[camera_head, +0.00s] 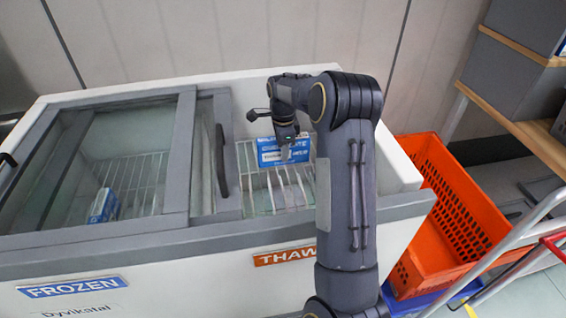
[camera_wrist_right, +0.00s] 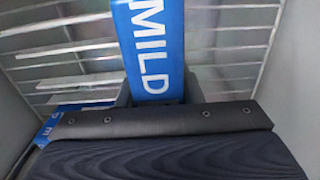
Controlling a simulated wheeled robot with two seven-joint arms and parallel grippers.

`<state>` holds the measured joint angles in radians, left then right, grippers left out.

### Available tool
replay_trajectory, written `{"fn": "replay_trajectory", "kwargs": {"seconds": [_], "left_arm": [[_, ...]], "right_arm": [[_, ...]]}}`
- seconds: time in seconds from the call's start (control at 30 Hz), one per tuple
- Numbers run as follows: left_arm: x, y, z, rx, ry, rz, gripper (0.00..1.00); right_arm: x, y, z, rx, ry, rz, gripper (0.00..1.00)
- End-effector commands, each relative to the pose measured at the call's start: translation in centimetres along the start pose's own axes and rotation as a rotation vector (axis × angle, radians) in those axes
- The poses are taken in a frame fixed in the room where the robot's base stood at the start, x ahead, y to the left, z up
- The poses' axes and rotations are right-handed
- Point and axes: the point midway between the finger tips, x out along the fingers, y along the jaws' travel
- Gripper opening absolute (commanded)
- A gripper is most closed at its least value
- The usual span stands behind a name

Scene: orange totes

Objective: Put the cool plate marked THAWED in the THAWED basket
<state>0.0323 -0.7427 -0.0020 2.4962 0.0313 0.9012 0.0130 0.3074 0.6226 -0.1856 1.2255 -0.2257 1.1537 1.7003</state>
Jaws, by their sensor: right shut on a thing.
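A blue plate with white lettering (camera_head: 269,151) is inside the open right section of the chest freezer. My right gripper (camera_head: 288,148) reaches down into that section and is shut on the plate. In the right wrist view the blue plate (camera_wrist_right: 152,45) stands between my fingers, with "MILD" readable on its edge. Whether it is marked THAWED cannot be read. An orange label (camera_head: 284,256), partly hidden by my right arm and showing "THAW", is on the freezer front below this section. A white wire basket (camera_head: 262,190) lies below the plate. My left gripper is not in view.
A sliding glass lid (camera_head: 75,165) covers the left section, above a blue FROZEN label (camera_head: 72,287). A blue-and-white pack (camera_head: 103,205) lies under the glass. An orange tote (camera_head: 455,190) stands right of the freezer, near a shelf (camera_head: 520,115).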

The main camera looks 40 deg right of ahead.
Motion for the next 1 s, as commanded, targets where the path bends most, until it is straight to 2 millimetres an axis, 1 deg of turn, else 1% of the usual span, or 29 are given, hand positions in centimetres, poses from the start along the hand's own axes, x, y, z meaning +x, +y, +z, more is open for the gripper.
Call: {"fn": "replay_trajectory", "kwargs": {"seconds": [0.1, 0.23, 0.3, 0.53, 0.63, 0.67, 0.7, 0.8, 0.83, 1.0], "left_arm": [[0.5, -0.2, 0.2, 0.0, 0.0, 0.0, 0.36], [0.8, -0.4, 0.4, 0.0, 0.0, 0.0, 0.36], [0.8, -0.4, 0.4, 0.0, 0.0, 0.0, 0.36], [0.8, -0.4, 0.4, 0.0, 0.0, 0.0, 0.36], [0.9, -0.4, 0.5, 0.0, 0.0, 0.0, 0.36], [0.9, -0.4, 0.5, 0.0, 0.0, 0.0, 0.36], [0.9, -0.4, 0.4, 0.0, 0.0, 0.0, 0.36], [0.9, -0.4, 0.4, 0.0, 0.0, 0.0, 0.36], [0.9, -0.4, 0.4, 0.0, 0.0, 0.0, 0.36], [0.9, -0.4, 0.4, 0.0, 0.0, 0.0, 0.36]], "right_arm": [[2.0, 0.1, -0.1, 0.001, 0.0, 0.003, 0.0], [4.0, 0.0, 0.0, 0.0, 0.0, 0.002, 0.0], [4.2, 0.0, 0.0, 0.0, 0.0, 0.001, 0.0], [4.2, 0.0, 0.0, 0.0, 0.0, -0.001, 0.0], [4.5, 0.0, 0.0, 0.0, 0.0, 0.0, 0.0], [4.6, 0.1, 0.0, 0.0, 0.0, 0.002, 0.34], [4.5, 0.1, 0.0, 0.0, 0.0, 0.001, 0.39], [4.5, 0.1, 0.0, 0.0, 0.0, 0.002, 0.52], [4.5, 0.1, 0.0, 0.0, 0.0, 0.002, 0.54], [4.5, 0.1, 0.0, 0.0, 0.0, 0.002, 0.54]]}}
